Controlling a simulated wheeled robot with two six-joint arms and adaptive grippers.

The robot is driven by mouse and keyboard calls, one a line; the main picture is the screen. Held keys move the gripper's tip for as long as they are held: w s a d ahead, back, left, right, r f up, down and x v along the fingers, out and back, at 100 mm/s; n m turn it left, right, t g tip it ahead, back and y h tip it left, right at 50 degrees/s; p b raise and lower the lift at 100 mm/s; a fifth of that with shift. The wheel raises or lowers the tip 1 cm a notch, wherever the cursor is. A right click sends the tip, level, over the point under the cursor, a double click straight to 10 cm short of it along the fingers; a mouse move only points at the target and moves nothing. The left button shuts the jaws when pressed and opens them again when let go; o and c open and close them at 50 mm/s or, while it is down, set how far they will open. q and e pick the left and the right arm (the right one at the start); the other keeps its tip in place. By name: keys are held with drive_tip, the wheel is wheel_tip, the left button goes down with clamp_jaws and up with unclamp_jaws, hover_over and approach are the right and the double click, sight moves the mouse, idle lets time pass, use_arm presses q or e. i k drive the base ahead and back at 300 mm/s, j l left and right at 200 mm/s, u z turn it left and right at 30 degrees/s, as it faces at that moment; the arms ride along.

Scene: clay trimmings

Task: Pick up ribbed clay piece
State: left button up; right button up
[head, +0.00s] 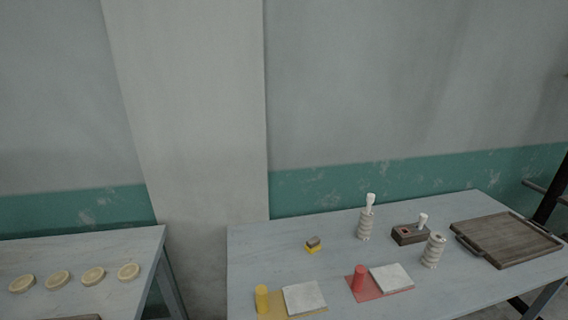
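Two pale ribbed, upright cylinders stand on the right table. The farther ribbed piece (365,226) has a white knobbed object (370,200) rising from its top. The nearer ribbed piece (433,252) stands to its right, closer to the front, with its top seen clear. I cannot tell from this view which one is the ribbed clay piece. Neither of my grippers shows in the head view.
The right table (260,262) also holds a dark box (400,238) with a white peg, a wooden tray (506,240), a yellow-brown block (313,244), a yellow cylinder (262,298), a red cylinder (358,278) and pale slabs (304,297). The left table (120,250) carries several round discs (93,276).

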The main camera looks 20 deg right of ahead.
sight(430, 258)
drive_tip(key=z, duration=2.05)
drive_tip(key=i+l+u, duration=0.1)
drive_tip(key=u, duration=0.3)
drive_tip(key=l+u, duration=0.65)
drive_tip(key=u, duration=0.2)
drive_tip(key=i, duration=0.05)
